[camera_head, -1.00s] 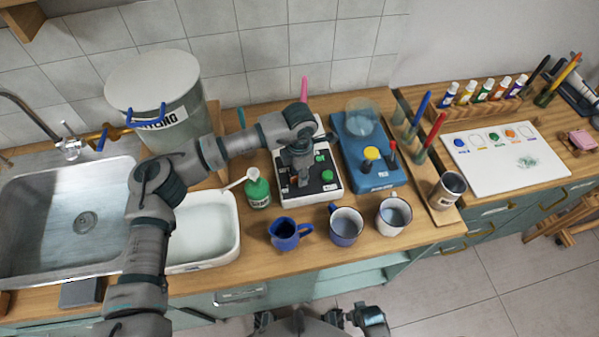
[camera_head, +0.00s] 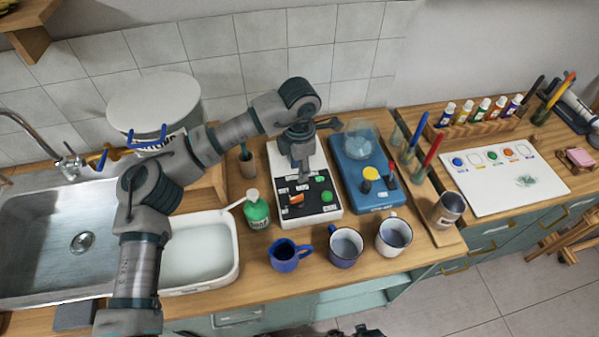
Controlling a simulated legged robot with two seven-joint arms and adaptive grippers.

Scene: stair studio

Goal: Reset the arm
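My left arm reaches in from the left, over the sink side of the counter. Its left gripper (camera_head: 304,178) points down above the back part of a white device with a black panel (camera_head: 322,206). The fingers are small and overlap the device in the picture, so I cannot tell whether they are open or shut, or how high they are. The panel shows an orange switch (camera_head: 296,199) and green buttons (camera_head: 326,196). My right gripper is not in view.
A green soap bottle (camera_head: 257,211) stands left of the device, and a blue device (camera_head: 366,178) stands right. A white basin (camera_head: 200,254) and sink (camera_head: 60,235) lie left.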

